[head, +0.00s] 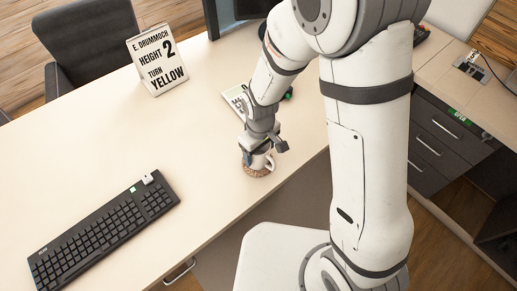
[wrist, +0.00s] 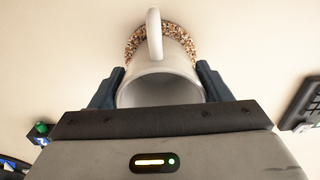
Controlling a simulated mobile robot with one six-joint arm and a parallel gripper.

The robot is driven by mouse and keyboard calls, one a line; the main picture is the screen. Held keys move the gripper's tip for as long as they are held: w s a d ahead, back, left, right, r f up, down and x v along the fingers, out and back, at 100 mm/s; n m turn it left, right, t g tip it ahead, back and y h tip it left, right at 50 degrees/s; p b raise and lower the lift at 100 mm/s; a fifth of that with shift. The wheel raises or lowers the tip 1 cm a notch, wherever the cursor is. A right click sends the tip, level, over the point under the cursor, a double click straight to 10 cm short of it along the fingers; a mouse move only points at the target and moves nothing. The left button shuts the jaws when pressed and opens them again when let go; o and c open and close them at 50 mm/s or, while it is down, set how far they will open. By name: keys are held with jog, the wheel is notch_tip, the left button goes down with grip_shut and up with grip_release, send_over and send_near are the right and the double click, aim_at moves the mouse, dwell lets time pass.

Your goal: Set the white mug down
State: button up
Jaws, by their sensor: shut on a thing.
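The white mug (head: 259,160) is at the front edge area of the desk in the head view, partly hidden by my gripper (head: 262,148). In the wrist view the mug (wrist: 165,85) sits between the two dark fingers of my gripper (wrist: 158,88), which are shut on its sides. Its handle (wrist: 154,35) points up in that picture. A round speckled coaster (head: 256,171) shows under the mug, and its rim also shows behind the mug in the wrist view (wrist: 134,42). I cannot tell whether the mug touches the coaster.
A black keyboard (head: 104,232) lies on the desk (head: 95,150) to the left. A sign (head: 157,62) reading "HEIGHT 2, TURN YELLOW" stands at the back. A card (head: 236,101) lies behind my gripper. Drawers (head: 429,150) stand at the right. The desk between keyboard and sign is clear.

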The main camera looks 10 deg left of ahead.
jog(key=shift+f, duration=0.1)
jog(key=o, duration=1.2)
jog(key=shift+c, duration=0.2)
notch_tip(320, 180, up, 12)
jog(key=s+d+r+m+t, duration=0.1)
jog(key=s+d+r+m, duration=0.1)
jog(key=d, duration=0.5)
jog(key=s+d+r+m+t, duration=0.1)
jog(key=s+d+r+m, duration=0.2)
jog(key=d+r+m, duration=0.2)
jog(key=s+d+r+m, duration=0.2)
jog(key=d+r+m, duration=0.1)
jog(key=d, duration=0.7)
jog(key=shift+s+d+r+t, duration=0.15)
jog(key=shift+d+r+t, duration=0.2)
jog(key=shift+r, duration=0.45)
